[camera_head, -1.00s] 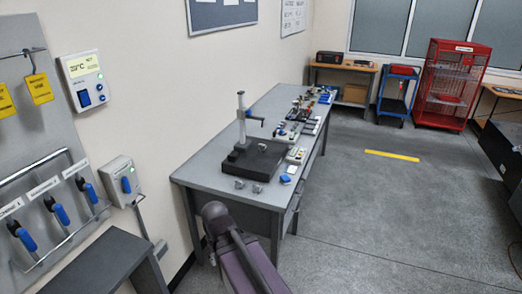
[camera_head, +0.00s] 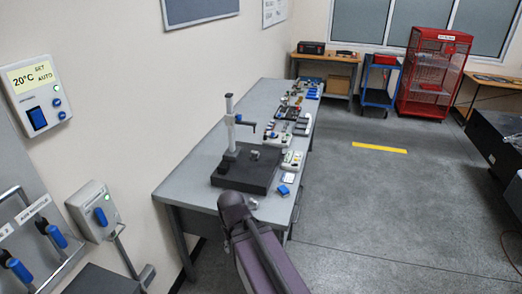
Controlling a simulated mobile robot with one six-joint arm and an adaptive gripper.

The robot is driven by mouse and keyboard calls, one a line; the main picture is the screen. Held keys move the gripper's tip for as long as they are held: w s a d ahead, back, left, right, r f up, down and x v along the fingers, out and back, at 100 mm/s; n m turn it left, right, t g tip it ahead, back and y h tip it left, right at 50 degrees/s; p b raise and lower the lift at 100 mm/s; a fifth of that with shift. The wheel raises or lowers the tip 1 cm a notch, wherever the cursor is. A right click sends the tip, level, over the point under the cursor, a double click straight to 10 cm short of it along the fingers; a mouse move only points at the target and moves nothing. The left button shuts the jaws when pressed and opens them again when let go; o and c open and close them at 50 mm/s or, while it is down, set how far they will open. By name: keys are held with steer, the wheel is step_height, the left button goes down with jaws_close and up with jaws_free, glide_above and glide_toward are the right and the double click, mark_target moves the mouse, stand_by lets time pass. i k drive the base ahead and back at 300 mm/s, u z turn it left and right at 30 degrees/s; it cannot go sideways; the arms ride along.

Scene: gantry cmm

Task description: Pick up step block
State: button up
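I cannot tell for sure which small part is the step block. A small grey metal block (camera_head: 253,203) lies on the grey workbench (camera_head: 185,183), in front of the black surface plate (camera_head: 243,176) and just beside my arm. Another small grey piece (camera_head: 255,155) sits on the black plate, to the right of the measuring stand (camera_head: 230,125). My purple and dark arm covers part of the bench's near edge. My gripper does not show, so its state is hidden.
Several small tools and a blue piece (camera_head: 283,190) line the bench's right side. Wall control boxes (camera_head: 93,210) stand close at left. A blue cart (camera_head: 380,85) and red cage (camera_head: 433,75) are at the back. The floor right of the bench is clear.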

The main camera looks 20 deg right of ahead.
mark_target(254, 155)
steer(key=i, duration=1.15)
steer(key=u, duration=0.3)
